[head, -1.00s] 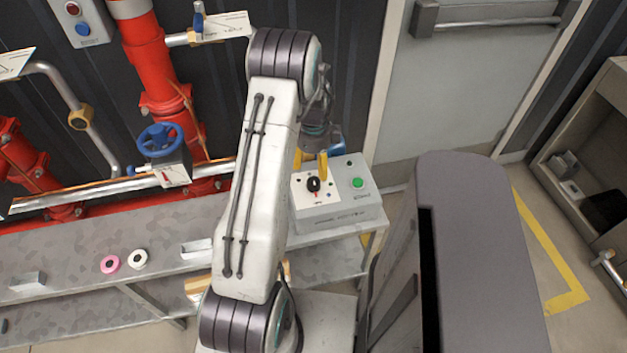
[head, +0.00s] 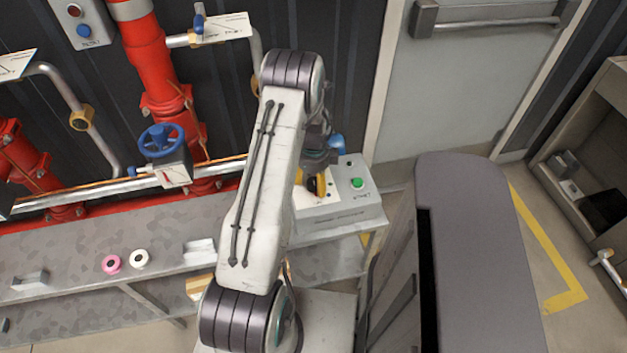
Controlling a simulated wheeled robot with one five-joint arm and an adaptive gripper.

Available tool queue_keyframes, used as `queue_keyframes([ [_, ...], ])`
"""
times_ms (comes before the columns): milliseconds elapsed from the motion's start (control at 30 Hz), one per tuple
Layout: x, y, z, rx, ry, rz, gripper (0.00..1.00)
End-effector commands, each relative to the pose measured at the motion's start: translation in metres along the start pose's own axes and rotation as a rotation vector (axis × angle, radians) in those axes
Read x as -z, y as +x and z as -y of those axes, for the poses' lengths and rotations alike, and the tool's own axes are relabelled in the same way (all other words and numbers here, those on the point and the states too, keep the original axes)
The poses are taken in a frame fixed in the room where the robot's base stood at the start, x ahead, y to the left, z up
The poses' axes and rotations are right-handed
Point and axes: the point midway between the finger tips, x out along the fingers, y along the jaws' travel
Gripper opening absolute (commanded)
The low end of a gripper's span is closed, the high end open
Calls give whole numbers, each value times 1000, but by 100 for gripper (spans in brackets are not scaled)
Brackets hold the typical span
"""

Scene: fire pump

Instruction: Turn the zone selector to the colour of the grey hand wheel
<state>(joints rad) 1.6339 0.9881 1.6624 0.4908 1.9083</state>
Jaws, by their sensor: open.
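The zone selector is a black knob (head: 312,187) on a white plate of a grey control box (head: 345,215), which stands at the right end of the bench. My gripper (head: 311,184) is open, its yellow fingers down at the knob. One finger covers part of the knob, and my arm hides the left of the plate. I cannot tell whether the fingers touch the knob, and its pointer and colour marks are hidden. The one hand wheel clearly in view is blue (head: 161,141), on a grey valve body at the left; I see no grey hand wheel.
A green button (head: 357,183) is on the box, right of the selector. Pink (head: 111,264) and white (head: 139,259) rings lie on the grey bench (head: 75,255). Red pipes (head: 172,105) stand behind it. A grey door (head: 475,85) is at the back right.

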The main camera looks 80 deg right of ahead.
Motion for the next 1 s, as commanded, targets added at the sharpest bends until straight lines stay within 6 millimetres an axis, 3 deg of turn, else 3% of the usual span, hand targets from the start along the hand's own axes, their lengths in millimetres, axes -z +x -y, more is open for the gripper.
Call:
queue_keyframes([
  [200,0,0,0,0,0,0,64],
  [833,0,0,0,0,0,0,7],
  [1000,0,1,0,-1,-6,0,5],
])
